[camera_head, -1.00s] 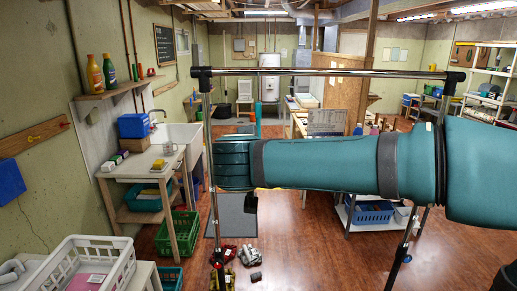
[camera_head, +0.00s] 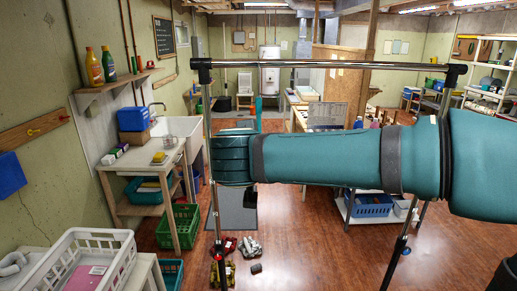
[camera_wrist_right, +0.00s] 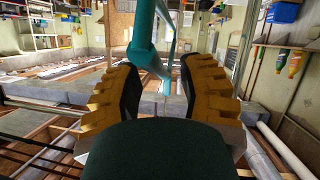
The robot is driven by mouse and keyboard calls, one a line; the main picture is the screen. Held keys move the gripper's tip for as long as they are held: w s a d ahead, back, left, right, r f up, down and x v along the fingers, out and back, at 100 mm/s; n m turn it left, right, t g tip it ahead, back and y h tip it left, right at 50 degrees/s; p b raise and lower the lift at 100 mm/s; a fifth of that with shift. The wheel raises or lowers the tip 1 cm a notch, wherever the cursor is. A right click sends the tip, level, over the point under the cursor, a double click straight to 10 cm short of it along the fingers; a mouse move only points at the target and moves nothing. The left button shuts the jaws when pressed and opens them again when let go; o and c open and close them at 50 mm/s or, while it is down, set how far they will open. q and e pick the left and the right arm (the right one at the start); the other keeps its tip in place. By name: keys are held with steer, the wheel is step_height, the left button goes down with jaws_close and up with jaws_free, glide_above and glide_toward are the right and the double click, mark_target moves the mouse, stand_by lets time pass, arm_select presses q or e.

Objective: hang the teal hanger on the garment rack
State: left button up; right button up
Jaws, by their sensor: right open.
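The garment rack (camera_head: 325,65) stands upright, close in the head view, with a chrome top rail, black corner joints and two side posts. My teal right arm comes in from the right across the rack's opening, below the rail, and hides my right gripper almost entirely there. In the right wrist view my right gripper (camera_wrist_right: 158,74) is open. The teal hanger (camera_wrist_right: 142,48) shows between and beyond its padded fingers; I cannot tell whether it touches them. A narrow teal upright (camera_head: 258,108) above my wrist in the head view may be part of it. My left gripper is out of view.
A white basket (camera_head: 112,235) sits at the lower left. A sink bench (camera_head: 145,165) with crates stands along the left wall. Shoes (camera_head: 250,247) lie on the floor near the rack's left foot. A low shelf with a blue bin (camera_head: 368,206) stands behind the arm.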

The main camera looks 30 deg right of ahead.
steer(key=v, duration=1.1)
steer(key=w+a+f+n+t+y+b, duration=0.1)
steer(key=w+a+f+b, duration=0.1)
steer(key=w+f, duration=0.5)
steer(key=w+a+f+n+t+y+b, duration=0.1)
steer(key=w+f+b, duration=0.1)
steer(key=w+f, duration=0.5)
steer(key=s+a+f+n+g+y+b, duration=0.1)
steer(key=a+f+y+b, duration=0.15)
steer(key=f, duration=1.25)
steer(key=a+f+n+g+y+b, duration=0.1)
steer(key=a+f+y, duration=0.25)
steer(key=f, duration=1.15)
steer(key=s+a+f+g+y+b, duration=0.2)
steer(key=s+f+g, duration=0.2)
steer(key=s+f, duration=0.5)
steer(key=s+a+f+g+y+b, duration=0.1)
steer(key=s+f+g, duration=0.3)
steer(key=s+f, duration=0.5)
step_height(320, 180, down, 6)
steer(key=shift+s+a+r+g+y+b, duration=0.15)
steer(key=shift+a+g+y+b, duration=0.3)
steer(key=shift+y, duration=0.45)
